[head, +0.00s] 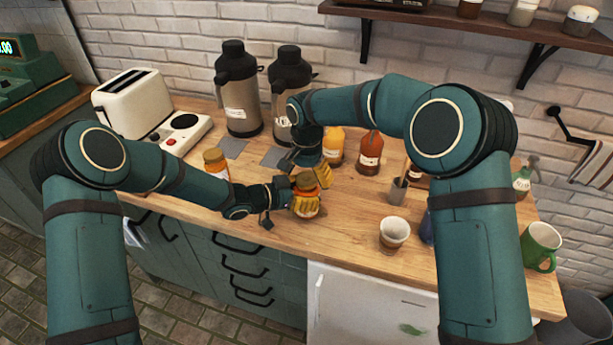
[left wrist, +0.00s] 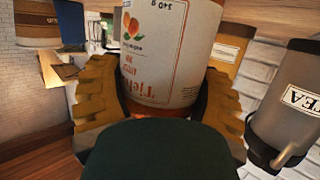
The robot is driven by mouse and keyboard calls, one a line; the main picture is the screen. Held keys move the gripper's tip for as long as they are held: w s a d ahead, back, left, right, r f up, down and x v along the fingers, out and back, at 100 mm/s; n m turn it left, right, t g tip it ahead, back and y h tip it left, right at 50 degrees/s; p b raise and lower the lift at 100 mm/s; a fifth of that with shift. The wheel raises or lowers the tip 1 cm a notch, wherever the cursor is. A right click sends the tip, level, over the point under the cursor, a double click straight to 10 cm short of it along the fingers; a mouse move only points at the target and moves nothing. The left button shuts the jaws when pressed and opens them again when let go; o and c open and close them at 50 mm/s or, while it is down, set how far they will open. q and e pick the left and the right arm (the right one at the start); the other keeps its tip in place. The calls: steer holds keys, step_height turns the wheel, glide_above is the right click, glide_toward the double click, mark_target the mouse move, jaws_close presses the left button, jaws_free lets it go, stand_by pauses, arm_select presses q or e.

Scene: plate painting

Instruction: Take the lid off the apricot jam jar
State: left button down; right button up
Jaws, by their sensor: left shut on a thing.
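The apricot jam jar, an orange jar with a white label (left wrist: 170,50) showing a fruit picture, is held between the yellow fingers of my left gripper (head: 306,205). Its brownish lid (head: 305,180) is on top in the head view. My left gripper is shut around the jar's body. Whether the jar touches the counter I cannot tell. My right gripper (head: 323,175) comes down from behind, its yellow fingers close beside the lid on the right. One finger is partly hidden, so its opening is unclear.
Two flasks (head: 238,95) and sauce bottles (head: 369,152) stand behind. A cup (head: 394,234) and green mug (head: 540,246) stand right. The wooden counter (head: 350,220) is clear around the held jar.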

steer(key=shift+r, duration=2.05)
steer(key=shift+o, duration=0.6)
steer(key=shift+r, duration=0.25)
steer(key=shift+r+m, duration=1.5)
steer(key=shift+r, duration=0.1)
steer(key=shift+f, duration=3.9)
steer(key=c, duration=1.3)
steer(key=shift+n, duration=1.5)
